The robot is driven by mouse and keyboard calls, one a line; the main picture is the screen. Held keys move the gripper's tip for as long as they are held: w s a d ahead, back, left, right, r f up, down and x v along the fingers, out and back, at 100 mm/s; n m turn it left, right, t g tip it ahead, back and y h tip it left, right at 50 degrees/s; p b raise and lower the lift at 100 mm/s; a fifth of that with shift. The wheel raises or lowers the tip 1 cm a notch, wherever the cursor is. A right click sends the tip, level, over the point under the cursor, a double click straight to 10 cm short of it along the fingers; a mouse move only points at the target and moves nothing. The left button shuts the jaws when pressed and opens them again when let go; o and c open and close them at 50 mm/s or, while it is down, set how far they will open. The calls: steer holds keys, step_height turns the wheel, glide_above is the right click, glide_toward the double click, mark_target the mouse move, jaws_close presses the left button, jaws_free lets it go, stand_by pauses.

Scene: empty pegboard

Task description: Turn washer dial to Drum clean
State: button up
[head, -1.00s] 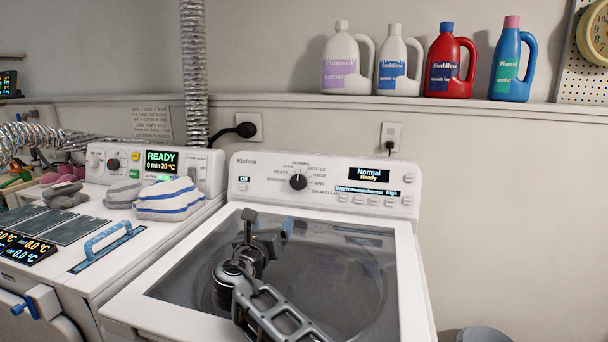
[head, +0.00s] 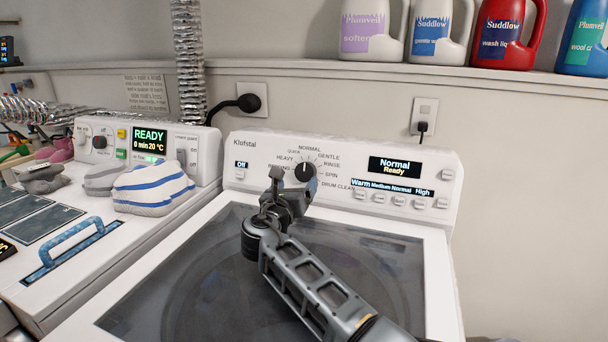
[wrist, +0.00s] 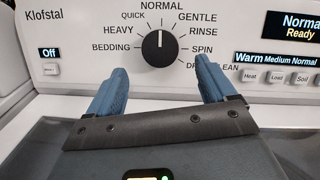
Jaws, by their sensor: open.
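The washer dial (head: 305,173) is a black round knob on the white control panel, its white mark pointing up at NORMAL. In the wrist view the dial (wrist: 159,47) shows with labels around it; the DRUM CLEAN label (wrist: 212,66) at lower right is partly hidden by a finger. My gripper (wrist: 160,78) is open and empty, its two blue fingers below and to either side of the dial, apart from it.
The washer display (head: 395,168) reads Normal, Ready, with several buttons below. A second machine (head: 204,150) with striped cloth (head: 150,190) on top stands at left. Several detergent bottles (head: 508,35) stand on a shelf behind. The dark glass lid (head: 170,285) is clear.

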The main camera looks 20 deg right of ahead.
mark_target(304, 174)
steer(key=shift+b+x, duration=0.5)
steer(key=shift+x, duration=2.65)
steer(key=shift+c, duration=0.3)
steer(key=c, duration=1)
